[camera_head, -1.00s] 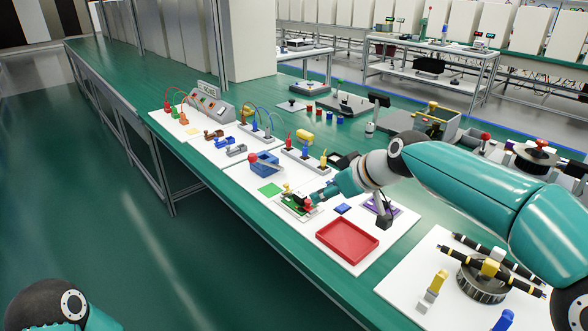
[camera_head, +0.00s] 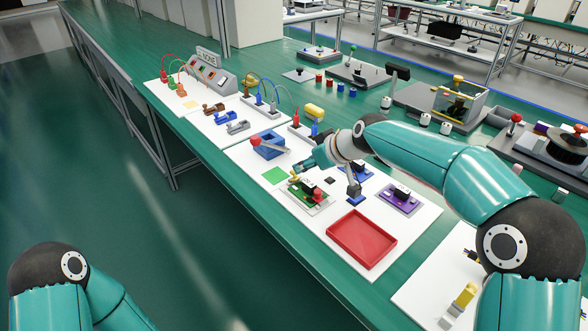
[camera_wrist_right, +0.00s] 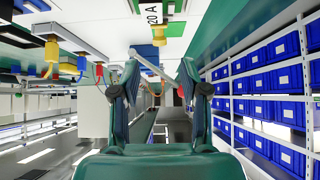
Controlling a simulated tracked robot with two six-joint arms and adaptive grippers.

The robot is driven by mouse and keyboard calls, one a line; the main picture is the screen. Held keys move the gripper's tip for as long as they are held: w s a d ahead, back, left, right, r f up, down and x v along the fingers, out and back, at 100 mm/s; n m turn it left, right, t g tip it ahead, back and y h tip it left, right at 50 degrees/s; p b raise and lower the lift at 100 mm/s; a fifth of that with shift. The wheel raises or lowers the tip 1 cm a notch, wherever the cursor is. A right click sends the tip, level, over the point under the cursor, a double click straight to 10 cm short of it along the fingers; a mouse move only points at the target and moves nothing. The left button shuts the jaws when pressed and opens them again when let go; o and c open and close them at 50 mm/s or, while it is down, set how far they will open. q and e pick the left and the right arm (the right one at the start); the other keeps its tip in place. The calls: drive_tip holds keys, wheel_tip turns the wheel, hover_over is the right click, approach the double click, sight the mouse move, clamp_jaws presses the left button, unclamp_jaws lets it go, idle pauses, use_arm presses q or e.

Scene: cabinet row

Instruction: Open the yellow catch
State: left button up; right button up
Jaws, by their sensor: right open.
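The yellow catch (camera_head: 295,177) is at the left end of a green board (camera_head: 297,194) that also bears a black block (camera_head: 308,187) and a red knob (camera_head: 317,196). In the right wrist view, which looks upside down, the yellow catch (camera_wrist_right: 159,34) shows near the top middle, beside a block labelled 20 A (camera_wrist_right: 153,13). My right gripper (camera_head: 303,168) is close to the catch, just behind it. In its wrist view its fingers (camera_wrist_right: 160,76) are apart with nothing between them. My left gripper is out of view; only my left arm links show.
A blue box with a red-tipped lever (camera_head: 268,145) stands left of my right gripper. A red tray (camera_head: 361,239) lies in front, and a purple module (camera_head: 400,198) is to the right. A flat green square (camera_head: 275,176) is beside the board.

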sight(294, 174)
drive_tip(key=x, duration=0.7)
drive_tip(key=shift+w+a+f, duration=0.1)
drive_tip(key=shift+w+f, duration=0.05)
drive_tip(key=shift+c, duration=0.4)
clamp_jaws()
